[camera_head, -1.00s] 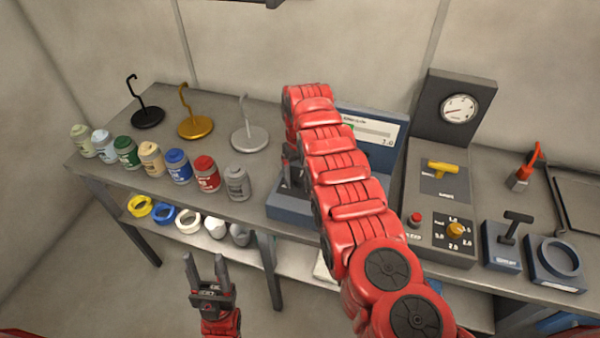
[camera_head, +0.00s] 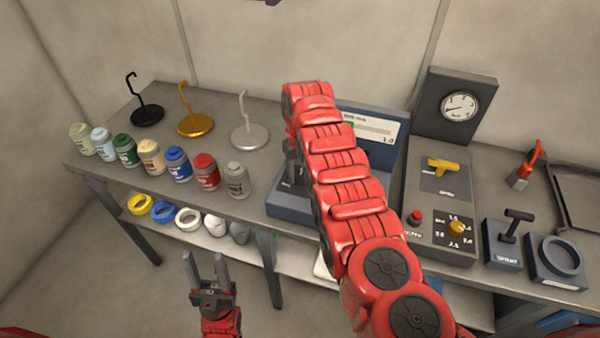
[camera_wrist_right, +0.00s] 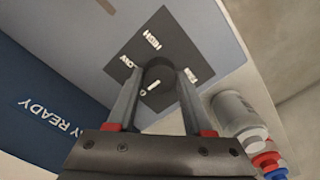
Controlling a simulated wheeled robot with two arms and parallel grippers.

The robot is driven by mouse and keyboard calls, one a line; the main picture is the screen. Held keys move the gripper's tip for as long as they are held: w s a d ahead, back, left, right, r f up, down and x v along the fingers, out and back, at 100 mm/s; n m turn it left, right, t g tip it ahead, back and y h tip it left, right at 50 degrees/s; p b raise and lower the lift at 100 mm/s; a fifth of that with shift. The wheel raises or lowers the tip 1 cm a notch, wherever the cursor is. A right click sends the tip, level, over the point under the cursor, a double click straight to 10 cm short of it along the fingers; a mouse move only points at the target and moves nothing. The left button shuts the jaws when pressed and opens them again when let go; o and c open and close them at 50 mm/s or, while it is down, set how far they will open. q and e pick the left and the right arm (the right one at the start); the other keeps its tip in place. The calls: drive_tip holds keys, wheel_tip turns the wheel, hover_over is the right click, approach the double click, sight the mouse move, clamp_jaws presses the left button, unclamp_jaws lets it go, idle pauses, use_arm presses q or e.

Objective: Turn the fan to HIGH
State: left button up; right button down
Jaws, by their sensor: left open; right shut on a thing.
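The fan knob (camera_wrist_right: 159,70) is a dark knob on a dark square plate (camera_wrist_right: 190,48) in the right wrist view. In the head view the knob is hidden behind my right arm, at the blue unit (camera_head: 291,213) with a lit screen (camera_head: 370,128). My left gripper (camera_head: 206,264) is open and empty, low in front of the bench.
Several paint cans (camera_head: 178,165) line the bench's left front edge, with hook stands (camera_head: 195,123) behind. A grey panel with a yellow handle (camera_head: 443,165), a gauge (camera_head: 459,107) and a yellow dial (camera_head: 456,228) stands to the right. Tape rolls (camera_head: 188,218) lie on the lower shelf.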

drive_tip(key=m+b, duration=0.1)
drive_tip(key=b, duration=0.1)
drive_tip(key=m+b, duration=0.1)
drive_tip(key=m, duration=0.1)
drive_tip(key=m+b, duration=0.2)
drive_tip(key=shift+f+b, duration=0.35)
drive_tip(key=shift+r+m+b, duration=0.1)
drive_tip(key=shift+m+b, duration=0.65)
drive_tip(key=shift+m, duration=0.35)
drive_tip(key=m+b, duration=0.1)
drive_tip(key=m, duration=0.1)
drive_tip(key=shift+r+m, duration=0.1)
drive_tip(key=shift+m, duration=0.2)
drive_tip(key=m, duration=0.2)
drive_tip(key=shift+r+m+b, duration=0.1)
drive_tip(key=shift+m+b, duration=0.2)
drive_tip(key=shift+m, duration=0.1)
drive_tip(key=m, duration=0.3)
drive_tip(key=shift+m, duration=0.3)
drive_tip(key=m, duration=0.3)
drive_tip(key=shift+m+p, duration=0.35)
drive_tip(key=shift+m, duration=1.85)
